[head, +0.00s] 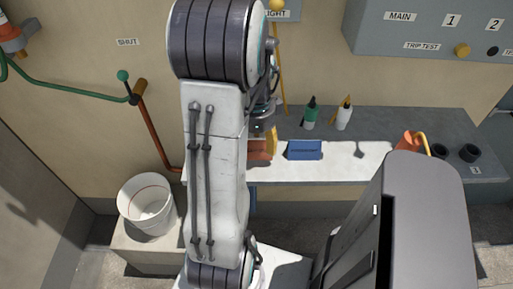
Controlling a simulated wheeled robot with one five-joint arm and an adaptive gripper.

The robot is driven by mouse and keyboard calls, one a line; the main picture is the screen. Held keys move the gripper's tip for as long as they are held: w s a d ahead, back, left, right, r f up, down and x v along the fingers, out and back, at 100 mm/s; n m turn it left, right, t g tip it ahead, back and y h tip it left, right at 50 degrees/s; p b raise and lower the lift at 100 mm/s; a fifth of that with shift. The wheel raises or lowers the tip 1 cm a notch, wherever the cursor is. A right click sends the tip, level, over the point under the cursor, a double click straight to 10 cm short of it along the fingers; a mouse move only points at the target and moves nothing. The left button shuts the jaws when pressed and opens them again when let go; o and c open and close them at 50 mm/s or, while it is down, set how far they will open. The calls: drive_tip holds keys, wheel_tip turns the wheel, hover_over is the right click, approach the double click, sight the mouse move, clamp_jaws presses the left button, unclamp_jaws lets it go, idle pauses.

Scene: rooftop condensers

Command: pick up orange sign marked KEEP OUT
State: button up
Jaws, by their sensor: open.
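An orange piece (260,150) stands on the bench right behind my arm, and its left part is hidden. It may be the orange sign, but I cannot read any lettering on it. My gripper (264,112) shows only in part past the right side of my arm, just above the orange piece. Its fingertips are mostly hidden, it is open, and I cannot tell whether it touches the piece. A blue sign (305,150) stands just right of the orange piece.
A grey-white bench (350,165) runs along the wall. It holds a green bottle (311,114), a white bottle (344,116), an orange object (408,141) and dark cups (469,153). A white bucket (148,204) stands left. A grey panel (425,30) hangs upper right.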

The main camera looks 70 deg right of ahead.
clamp_jaws()
idle(0.5)
